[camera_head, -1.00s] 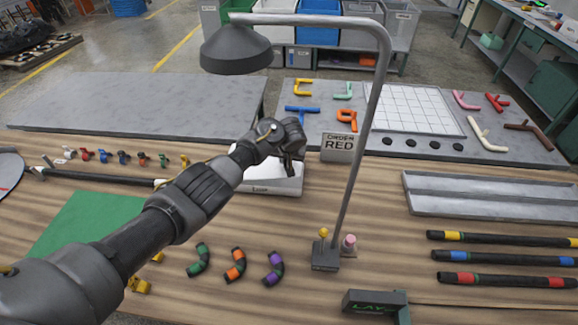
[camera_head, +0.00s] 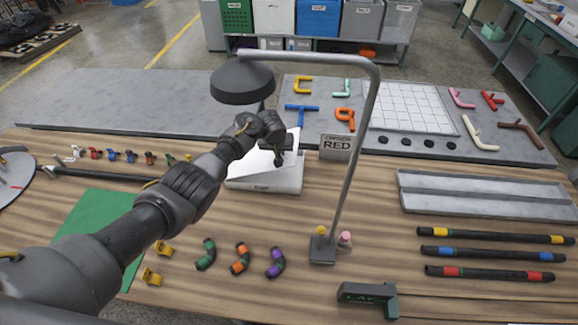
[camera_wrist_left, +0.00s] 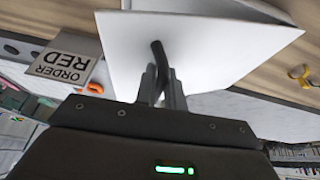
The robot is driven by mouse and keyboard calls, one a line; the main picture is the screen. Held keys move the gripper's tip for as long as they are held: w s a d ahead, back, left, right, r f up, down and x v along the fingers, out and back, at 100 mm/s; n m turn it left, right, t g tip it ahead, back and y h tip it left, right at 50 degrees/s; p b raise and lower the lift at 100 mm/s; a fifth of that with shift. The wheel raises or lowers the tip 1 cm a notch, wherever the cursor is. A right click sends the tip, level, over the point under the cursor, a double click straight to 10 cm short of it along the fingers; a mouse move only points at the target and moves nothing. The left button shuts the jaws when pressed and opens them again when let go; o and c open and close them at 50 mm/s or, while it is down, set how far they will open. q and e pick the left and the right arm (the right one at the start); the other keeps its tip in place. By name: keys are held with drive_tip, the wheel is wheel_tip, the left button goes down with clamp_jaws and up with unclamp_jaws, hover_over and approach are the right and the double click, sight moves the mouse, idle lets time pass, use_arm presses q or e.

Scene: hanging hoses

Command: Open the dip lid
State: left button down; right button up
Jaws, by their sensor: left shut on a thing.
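The white dip box (camera_head: 266,185) stands on the wooden table behind the lamp post. Its white lid (camera_head: 293,140) is tilted up, partly open, with an edge above the box. In the left wrist view, the lid (camera_wrist_left: 205,50) fills the upper middle, with a black bent handle (camera_wrist_left: 158,52) on it. My left gripper (camera_head: 279,160) is at the lid; in the wrist view its fingers (camera_wrist_left: 163,85) are shut on the handle. The inside of the box is mostly hidden by the lid and my arm. My right gripper is not in view.
A grey lamp (camera_head: 243,82) hangs over my left wrist, its post (camera_head: 352,165) just right of the box. Several coloured hose pieces (camera_head: 240,260) lie in front.

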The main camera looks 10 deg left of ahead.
use_arm(q)
drive_tip(key=shift+w+r, duration=0.15)
drive_tip(key=shift+a+r+h, duration=0.5)
drive_tip(key=shift+a+r, duration=0.3)
drive_tip(key=shift+r, duration=0.25)
drive_tip(key=shift+a+r+h, duration=0.5)
drive_tip(key=shift+a+r, duration=0.25)
drive_tip(key=shift+r, duration=0.25)
drive_tip(key=a+r+n+h, duration=0.1)
drive_tip(key=a+r+h, duration=0.3)
drive_tip(key=a, duration=0.4)
drive_tip(key=shift+a+r, duration=0.2)
drive_tip(key=shift+r, duration=0.7)
drive_tip(key=shift+a+r+n+t+h+b, duration=0.2)
drive_tip(key=shift+a+h, duration=0.25)
drive_tip(key=shift+a, duration=0.35)
drive_tip(key=shift+a+r+n+t+h+b, duration=0.15)
drive_tip(key=shift+a+r+h+b, duration=0.2)
drive_tip(key=shift+a, duration=0.45)
drive_tip(key=shift+a+r+n+t+h+b, duration=0.1)
drive_tip(key=shift+a+r+n+h+b, duration=0.1)
drive_tip(key=shift+a+h, duration=0.45)
drive_tip(key=shift+a, duration=0.2)
